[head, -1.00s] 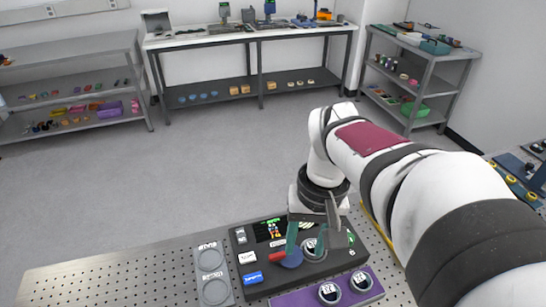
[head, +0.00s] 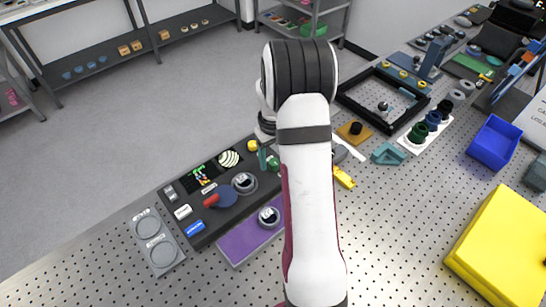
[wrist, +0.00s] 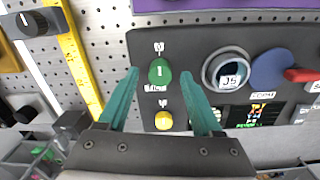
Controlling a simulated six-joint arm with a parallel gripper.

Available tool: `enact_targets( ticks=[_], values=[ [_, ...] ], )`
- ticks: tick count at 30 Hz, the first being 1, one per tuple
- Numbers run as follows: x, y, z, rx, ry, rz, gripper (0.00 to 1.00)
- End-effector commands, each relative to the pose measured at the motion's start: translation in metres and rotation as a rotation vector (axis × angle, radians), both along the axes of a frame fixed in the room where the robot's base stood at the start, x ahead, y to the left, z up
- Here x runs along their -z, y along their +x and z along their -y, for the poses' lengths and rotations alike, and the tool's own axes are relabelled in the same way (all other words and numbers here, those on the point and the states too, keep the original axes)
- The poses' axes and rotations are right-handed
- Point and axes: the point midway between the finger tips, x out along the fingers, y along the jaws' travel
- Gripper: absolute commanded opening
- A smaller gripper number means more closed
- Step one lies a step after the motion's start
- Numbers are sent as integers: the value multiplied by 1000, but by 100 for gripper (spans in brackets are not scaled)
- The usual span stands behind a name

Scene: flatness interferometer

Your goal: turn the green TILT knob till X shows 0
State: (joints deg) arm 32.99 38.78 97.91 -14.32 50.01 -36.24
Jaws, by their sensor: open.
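The green knob (wrist: 160,72) sits on the dark instrument panel (wrist: 205,45) and carries a white mark like a 1. In the wrist view the teal fingers of my open gripper (wrist: 159,76) stand apart, one on each side of the green knob; I cannot tell their height over it. The green knob (head: 273,165) also shows in the head view, next to a teal finger and partly behind my arm. The small display (head: 201,177) has coloured text, too small to read an X value. A round striped fringe picture (head: 229,158) is beside it.
A yellow knob (wrist: 163,121) is close to the green one, between my fingers' bases in the wrist view. A round J5 piece (wrist: 229,72), a blue disc (wrist: 271,67) with a red handle and a yellow ruler (wrist: 75,60) lie around. A purple plate (head: 250,238) borders the panel.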

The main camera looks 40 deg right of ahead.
Motion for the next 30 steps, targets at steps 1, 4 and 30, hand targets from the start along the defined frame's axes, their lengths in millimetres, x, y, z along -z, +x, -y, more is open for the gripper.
enact_targets(
  ticks=[1,4,30],
  values=[
    [4,0,0,1,1,-1,67],
    [7,0,0,2,1,-1,67],
    [7,0,0,14,1,0,0]
  ],
)
